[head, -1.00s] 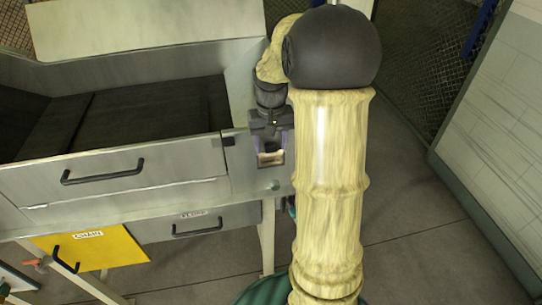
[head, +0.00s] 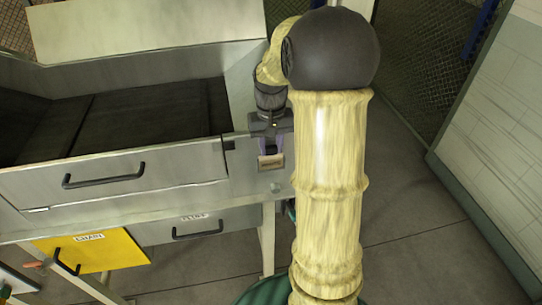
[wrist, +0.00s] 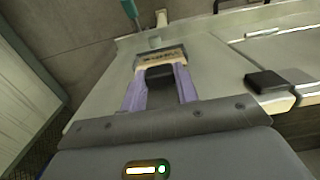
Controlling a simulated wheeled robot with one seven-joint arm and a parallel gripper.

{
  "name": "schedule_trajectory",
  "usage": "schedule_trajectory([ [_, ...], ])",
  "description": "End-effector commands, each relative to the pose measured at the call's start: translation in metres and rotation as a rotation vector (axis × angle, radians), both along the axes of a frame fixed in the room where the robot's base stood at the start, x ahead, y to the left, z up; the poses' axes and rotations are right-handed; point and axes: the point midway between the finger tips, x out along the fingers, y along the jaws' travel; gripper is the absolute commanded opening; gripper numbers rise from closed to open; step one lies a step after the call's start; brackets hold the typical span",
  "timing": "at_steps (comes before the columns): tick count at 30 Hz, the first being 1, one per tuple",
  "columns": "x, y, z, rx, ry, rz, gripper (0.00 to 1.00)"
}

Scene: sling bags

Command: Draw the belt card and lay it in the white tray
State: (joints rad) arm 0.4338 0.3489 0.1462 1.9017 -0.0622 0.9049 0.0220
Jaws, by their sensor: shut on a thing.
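My gripper (head: 270,150) hangs in front of the grey metal panel at the right end of the bench. Its two purple fingers are shut on a small tan card (head: 271,162). In the wrist view, the card (wrist: 161,58) spans the fingertips of my gripper (wrist: 160,80) and bears dark lettering too small to read. I cannot tell whether the card still touches the panel or a slot behind it. A pale flat piece (head: 14,279) shows at the lower left edge; I cannot tell whether it is the white tray.
The grey bench has a dark open bin (head: 130,115) and a front with a black handle (head: 104,175). Below are a yellow drawer (head: 92,250) and a grey drawer (head: 195,223). A black block (wrist: 268,82) sticks out beside my fingers. Floor is clear between the bench and right wall.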

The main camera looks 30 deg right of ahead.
Motion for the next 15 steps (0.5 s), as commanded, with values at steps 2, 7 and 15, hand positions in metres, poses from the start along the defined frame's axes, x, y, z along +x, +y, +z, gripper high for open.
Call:
schedule_trajectory([
  [2,0.001,0.0,0.006,-0.001,-0.003,0.0,0.05],
  [7,0.001,-0.001,0.013,-0.003,-0.005,0.0,0.05],
  [15,0.002,-0.001,0.022,-0.003,-0.008,-0.001,0.05],
])
